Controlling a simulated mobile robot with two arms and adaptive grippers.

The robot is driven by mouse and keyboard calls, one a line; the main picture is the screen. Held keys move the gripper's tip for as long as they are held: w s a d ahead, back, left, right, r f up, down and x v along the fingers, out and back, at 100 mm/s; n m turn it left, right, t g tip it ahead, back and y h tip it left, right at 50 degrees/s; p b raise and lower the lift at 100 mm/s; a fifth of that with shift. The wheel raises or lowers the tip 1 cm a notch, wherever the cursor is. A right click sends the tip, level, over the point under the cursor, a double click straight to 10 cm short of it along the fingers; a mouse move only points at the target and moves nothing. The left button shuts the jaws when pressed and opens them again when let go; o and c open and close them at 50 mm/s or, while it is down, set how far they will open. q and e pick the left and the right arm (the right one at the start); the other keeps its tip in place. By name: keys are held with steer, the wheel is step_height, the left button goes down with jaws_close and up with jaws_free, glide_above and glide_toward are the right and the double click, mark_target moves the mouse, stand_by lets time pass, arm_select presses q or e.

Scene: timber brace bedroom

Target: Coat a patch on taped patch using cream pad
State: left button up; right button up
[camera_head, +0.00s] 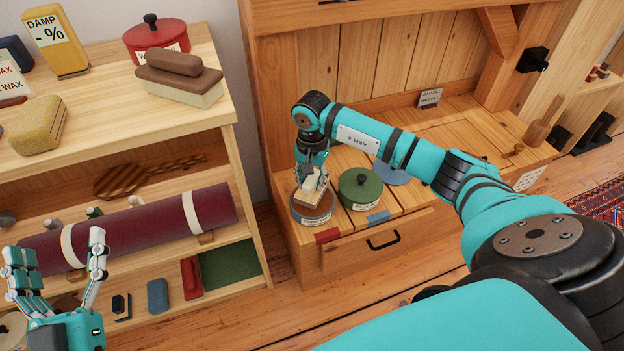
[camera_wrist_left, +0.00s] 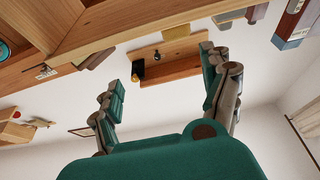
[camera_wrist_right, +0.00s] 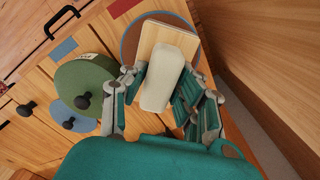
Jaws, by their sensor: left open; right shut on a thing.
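My right gripper (camera_head: 313,178) is shut on the cream pad (camera_head: 313,195), a pale wooden board with a cream grip. In the right wrist view the fingers close on the cream grip (camera_wrist_right: 163,78), and the board (camera_wrist_right: 166,36) is beyond it. The pad is over a round brown-topped tin (camera_head: 300,208) with a blue-grey side, near the bench's left front corner. I cannot tell whether the pad touches the tin's top. My left gripper (camera_head: 56,258) is open and empty in front of the shelf unit. I cannot make out which surface is the taped patch.
A green lidded tin (camera_head: 360,189) stands right of the brown tin, with a blue disc (camera_head: 393,173) behind. Red (camera_head: 327,235) and blue (camera_head: 378,218) patches mark the bench's front edge. The left shelf (camera_head: 110,108) holds brushes, a red pot (camera_head: 157,38) and a maroon roll (camera_head: 150,225).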

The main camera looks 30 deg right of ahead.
mark_target(312, 178)
steer(key=shift+r+p, duration=0.4)
steer(key=shift+r, duration=0.25)
steer(key=shift+r+p, duration=0.35)
steer(key=shift+r, duration=0.15)
steer(key=shift+r+p, duration=0.35)
steer(key=shift+r, duration=0.2)
arm_select(q)
step_height(312, 178, down, 12)
steer(key=a+g+y, duration=0.2)
steer(key=g, duration=0.5)
steer(key=shift+s+g+y+p, duration=0.3)
steer(key=shift+s+y, duration=0.05)
steer(key=shift+y, duration=0.05)
arm_select(e)
steer(key=shift+r, duration=0.4)
steer(key=shift+s, duration=0.1)
